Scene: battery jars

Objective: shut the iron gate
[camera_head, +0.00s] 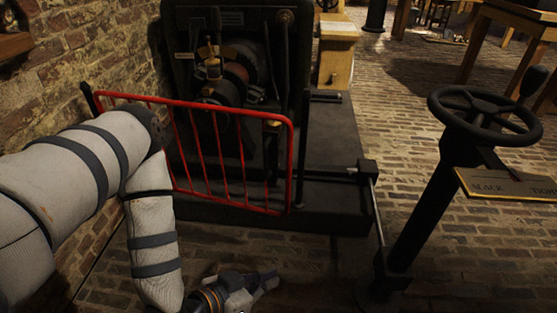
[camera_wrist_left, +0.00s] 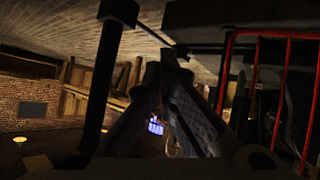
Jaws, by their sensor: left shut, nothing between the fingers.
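The red iron gate (camera_head: 200,103) stands upright in the head view, in front of a dark machine. Its left end is near a short black post (camera_head: 88,98) by the brick wall. Its right edge is near a taller black post (camera_head: 303,150); I cannot tell whether they touch or whether a latch is caught. My left gripper (camera_head: 270,280) is shut and empty, low over the brick floor, on the near side of the gate and apart from it. In the left wrist view the gate's red bars (camera_wrist_left: 282,95) are at the right, beside the dark fingers (camera_wrist_left: 166,62). My right gripper is out of view.
A black handwheel (camera_head: 485,112) on a leaning-looking pedestal stands at the right, with a sign plate (camera_head: 510,184). A low rail runs between the machine's dark plinth (camera_head: 335,165) and the pedestal. The brick wall (camera_head: 100,50) is close at the left. Wooden tables stand behind.

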